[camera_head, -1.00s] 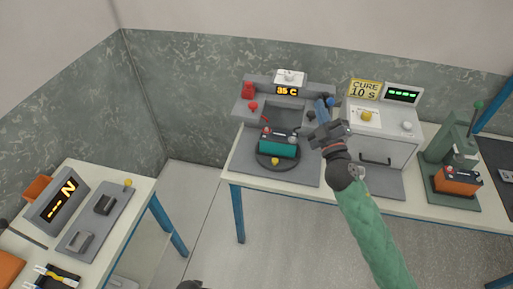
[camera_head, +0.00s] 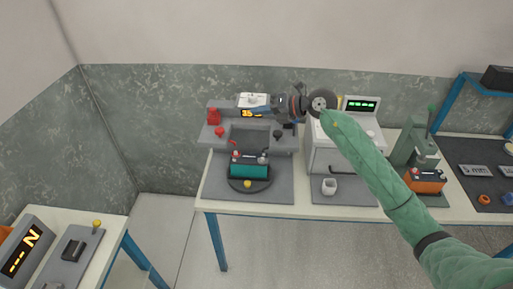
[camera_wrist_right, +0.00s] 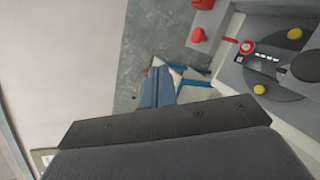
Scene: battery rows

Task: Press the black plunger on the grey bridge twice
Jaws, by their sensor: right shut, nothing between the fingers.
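The grey bridge (camera_head: 216,118) stands on the white table, with a display partly covered by my right gripper. The black plunger (camera_head: 277,134) is a dark knob on its right arm, standing upright. In the right wrist view, a dark round cap (camera_wrist_right: 305,66) at the right edge looks like the plunger. My right gripper (camera_head: 268,104) is shut and empty, pointing left over the bridge's back right part, above and behind the plunger. I see no contact. A teal battery (camera_head: 249,171) sits on a dark round plate below the bridge. My left gripper is not in view.
Red knobs (camera_head: 214,117) stand on the bridge's left side. Right of it are a white oven (camera_head: 322,150), a small white cup (camera_head: 329,187) and a green press (camera_head: 415,150) with an orange battery. Another table (camera_head: 107,226) is at lower left.

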